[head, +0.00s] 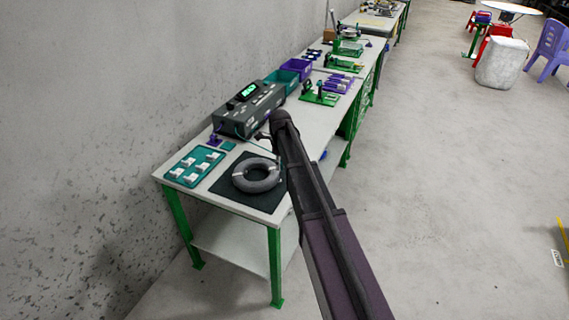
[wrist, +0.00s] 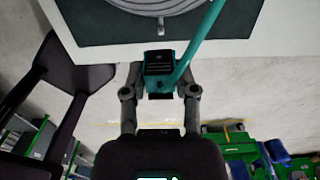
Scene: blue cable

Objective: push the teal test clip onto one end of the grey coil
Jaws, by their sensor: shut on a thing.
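The grey coil (head: 257,187) lies flat on a dark mat (head: 232,187) near the front end of the bench. Part of the coil (wrist: 160,8) shows at the top of the wrist view, with a short grey end (wrist: 161,27) pointing toward my gripper. My gripper (wrist: 160,78) is shut on the teal test clip (wrist: 158,66), with a teal lead running up and right from it. The clip is apart from the coil end in the picture, over the bench edge. In the head view my arm hides most of the gripper and the clip.
A dark instrument (head: 248,112) with a green display stands behind the coil. A teal tray (head: 194,167) with several white pieces lies left of the mat. Teal and purple bins (head: 297,68) and green fixtures (head: 320,97) stand farther along the bench (head: 300,128).

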